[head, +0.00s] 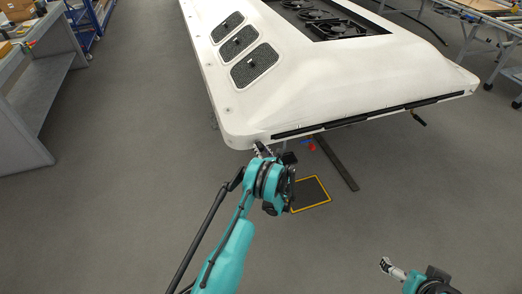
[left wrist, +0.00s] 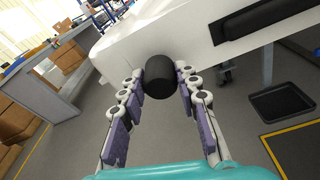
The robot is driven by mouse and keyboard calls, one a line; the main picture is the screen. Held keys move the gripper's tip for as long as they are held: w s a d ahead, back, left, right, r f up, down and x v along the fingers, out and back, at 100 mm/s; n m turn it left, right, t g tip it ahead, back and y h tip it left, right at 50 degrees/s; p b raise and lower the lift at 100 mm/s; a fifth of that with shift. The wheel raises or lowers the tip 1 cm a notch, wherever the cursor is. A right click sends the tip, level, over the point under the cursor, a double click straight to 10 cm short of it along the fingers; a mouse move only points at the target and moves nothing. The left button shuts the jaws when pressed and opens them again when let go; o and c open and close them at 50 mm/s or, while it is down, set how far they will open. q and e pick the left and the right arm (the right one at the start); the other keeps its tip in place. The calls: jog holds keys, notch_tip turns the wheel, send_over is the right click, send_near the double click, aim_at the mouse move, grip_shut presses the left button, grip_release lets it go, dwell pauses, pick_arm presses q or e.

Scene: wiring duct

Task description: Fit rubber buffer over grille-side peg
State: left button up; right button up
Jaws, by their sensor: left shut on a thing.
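The rubber buffer (left wrist: 160,76) is a dark, rounded cylinder in the left wrist view. My left gripper (head: 262,150) is shut on it, with one finger on each side; the gripper also shows in the left wrist view (left wrist: 162,80). The buffer is at the near left corner of the white housing (head: 330,85), against or very close to its edge face; I cannot tell if they touch. No peg shows; the buffer may hide it. In the head view the buffer is hard to make out. My right gripper (head: 388,267) is at the lower right, away from the housing; its fingers are too small to judge.
The housing carries several dark grilles (head: 253,66) and a black strip (head: 370,115) along its near edge. A black mat with a yellow border (head: 310,193) lies on the floor below. A grey bench (head: 40,95) stands at the left.

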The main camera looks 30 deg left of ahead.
aim_at(261, 149)
pick_arm(q)
jog(key=shift+r+x, duration=0.25)
jog(key=shift+x, duration=0.8)
jog(key=o, duration=1.1)
jog(key=shift+w, duration=0.1)
jog(key=shift+o, duration=0.2)
jog(key=shift+d, duration=0.1)
jog(key=v, duration=0.7)
jog(key=shift+s, duration=0.25)
